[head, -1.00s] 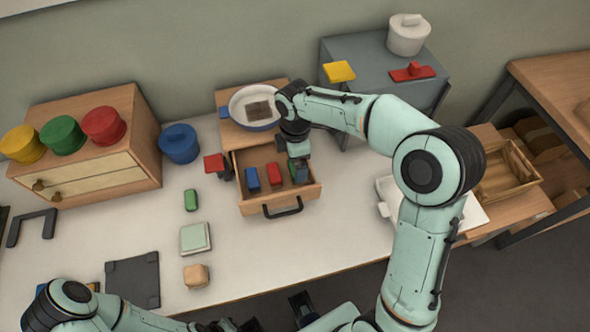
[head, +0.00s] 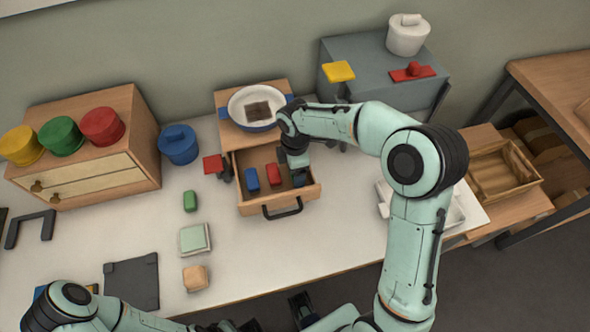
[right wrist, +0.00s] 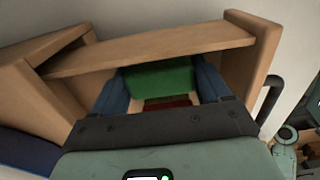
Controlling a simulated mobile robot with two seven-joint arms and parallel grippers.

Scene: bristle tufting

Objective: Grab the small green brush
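The open wooden drawer (head: 250,208) holds a blue brush (head: 252,180) and a red brush (head: 273,174). My right gripper (head: 298,178) reaches down into the drawer's right part and hides the green brush there in the head view. In the right wrist view the green brush (right wrist: 160,78) lies between the two blue fingers of my right gripper (right wrist: 160,88). The fingers stand wide apart on either side of it; contact is not clear. My left gripper (head: 235,326) is at the bottom edge, mostly cut off.
A green block (head: 190,201), a pale green pad (head: 195,239) and a tan block (head: 196,278) lie on the table left of the drawer. A white bowl (head: 240,101) stands behind the drawer. The drawer walls are close around my right gripper.

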